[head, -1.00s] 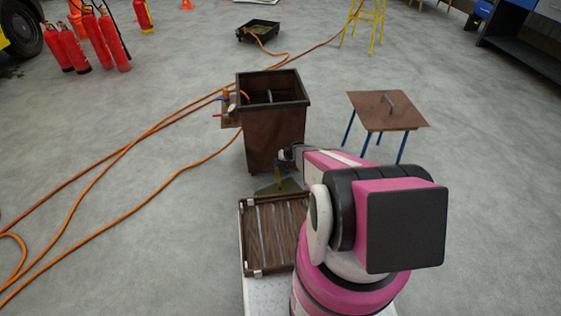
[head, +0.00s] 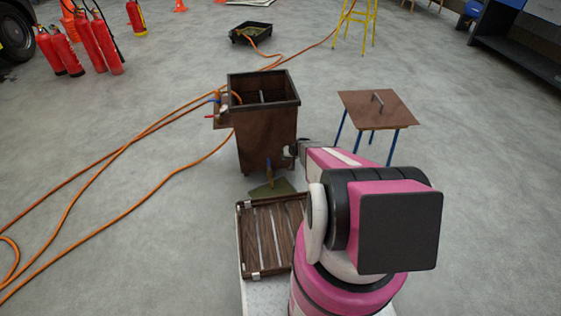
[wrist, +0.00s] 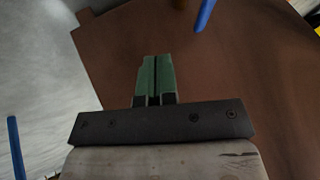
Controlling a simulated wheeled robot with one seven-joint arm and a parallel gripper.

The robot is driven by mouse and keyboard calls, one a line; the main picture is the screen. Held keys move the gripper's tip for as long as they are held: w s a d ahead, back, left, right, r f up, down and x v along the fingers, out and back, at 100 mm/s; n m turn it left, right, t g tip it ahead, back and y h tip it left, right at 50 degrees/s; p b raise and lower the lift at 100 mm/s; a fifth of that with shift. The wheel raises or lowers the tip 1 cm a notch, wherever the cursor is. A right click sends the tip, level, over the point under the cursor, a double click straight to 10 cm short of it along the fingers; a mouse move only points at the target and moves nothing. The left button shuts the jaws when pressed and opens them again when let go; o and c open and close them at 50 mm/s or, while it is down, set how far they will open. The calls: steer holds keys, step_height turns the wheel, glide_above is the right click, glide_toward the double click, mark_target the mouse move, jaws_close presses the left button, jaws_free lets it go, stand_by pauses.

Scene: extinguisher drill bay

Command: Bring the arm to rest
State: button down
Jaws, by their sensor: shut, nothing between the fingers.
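My arm, pink, white and black, fills the lower right of the head view and reaches forward over the floor. My gripper (head: 290,152) is at its far end, small and dark, in front of the lower right of a brown open-topped tank (head: 267,130). In the wrist view my gripper's green fingers (wrist: 154,75) are shut together with nothing between them. A broad brown surface lies behind them; I cannot tell how far off. A green flat piece (head: 272,188) with an upright blue handle is on the floor before the tank, left of the gripper.
A slatted wooden crate (head: 262,271) is just left of my arm. A brown-topped table (head: 360,111) on blue legs stands right of the tank. Orange hoses (head: 128,150) cross the floor at left. Red extinguishers (head: 106,45) stand far left. The floor at right is clear.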

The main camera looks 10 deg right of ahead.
steer(key=s+a+r+g+h, duration=0.1)
steer(key=s+r+g+h, duration=0.1)
steer(key=s+r, duration=1.2)
steer(key=s+a+r+g+h, duration=0.2)
steer(key=s+r, duration=1.2)
steer(key=r, duration=0.9)
steer(key=shift+s+m+g+h, duration=0.35)
steer(key=shift+g+h, duration=0.15)
steer(key=shift+h, duration=0.2)
